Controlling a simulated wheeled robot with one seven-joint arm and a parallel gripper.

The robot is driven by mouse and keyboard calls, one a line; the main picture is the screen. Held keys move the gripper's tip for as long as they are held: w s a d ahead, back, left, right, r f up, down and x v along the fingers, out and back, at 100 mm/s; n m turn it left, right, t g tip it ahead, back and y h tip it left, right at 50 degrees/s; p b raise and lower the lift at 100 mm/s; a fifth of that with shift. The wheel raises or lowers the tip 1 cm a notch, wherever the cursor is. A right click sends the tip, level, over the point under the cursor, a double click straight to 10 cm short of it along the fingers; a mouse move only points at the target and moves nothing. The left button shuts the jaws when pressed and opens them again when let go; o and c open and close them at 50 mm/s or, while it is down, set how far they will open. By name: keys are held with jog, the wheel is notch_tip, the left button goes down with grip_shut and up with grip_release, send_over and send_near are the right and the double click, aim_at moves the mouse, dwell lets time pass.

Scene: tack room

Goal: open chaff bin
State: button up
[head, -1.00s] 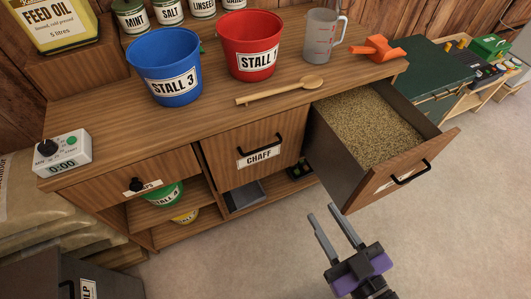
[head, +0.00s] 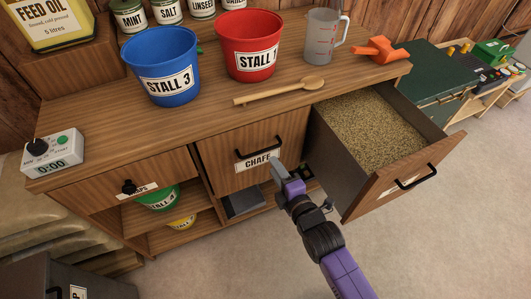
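The chaff bin (head: 229,163) is a closed wooden front in the middle of the cabinet, with a white CHAFF label (head: 257,160) and a black bar handle (head: 258,147) above it. My gripper (head: 278,168) is just in front of the bin's lower right part, below and right of the handle. I see it from behind, and my wrist hides much of the fingers. Whether it touches the bin front or the handle I cannot tell.
Right of the chaff bin, another bin (head: 388,185) stands pulled out, full of grain, close beside my arm. On the worktop stand a blue bucket (head: 163,70), a red bucket (head: 250,50), a wooden spoon (head: 280,91), a jug (head: 324,42) and an orange scoop (head: 377,50).

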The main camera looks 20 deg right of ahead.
aim_at(264, 151)
jog(key=x, duration=0.7)
jog(key=shift+w+b, duration=0.3)
jog(key=shift+w, duration=0.1)
grip_shut()
dwell(1.1)
